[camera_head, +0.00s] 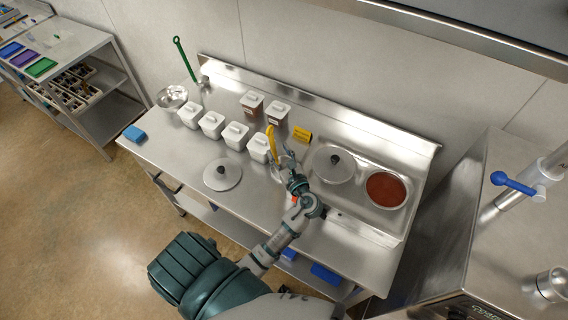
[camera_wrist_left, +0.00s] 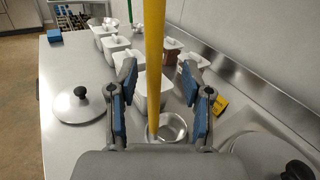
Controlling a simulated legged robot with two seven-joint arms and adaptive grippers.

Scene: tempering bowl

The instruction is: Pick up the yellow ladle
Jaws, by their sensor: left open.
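The yellow ladle's handle (camera_head: 271,141) rises at a steep angle in front of the row of white containers. In the left wrist view the yellow handle (camera_wrist_left: 154,50) runs down the middle, between my open fingers, apart from both blue pads. Its lower end meets a round steel cup (camera_wrist_left: 177,122); I cannot tell whether this is the ladle's own bowl. My left gripper (camera_head: 284,162) is beside the ladle above the steel counter, and its open fingers (camera_wrist_left: 158,78) also show in the left wrist view. My right gripper is not in view.
White lidded containers (camera_head: 236,135) stand close to the left, brown-filled ones (camera_head: 252,103) behind. A yellow block (camera_head: 302,135), a lidded pot well (camera_head: 334,165) and a red-brown sauce well (camera_head: 386,189) lie right. A loose lid (camera_head: 222,174) lies in front. A green ladle (camera_head: 186,61) leans far left.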

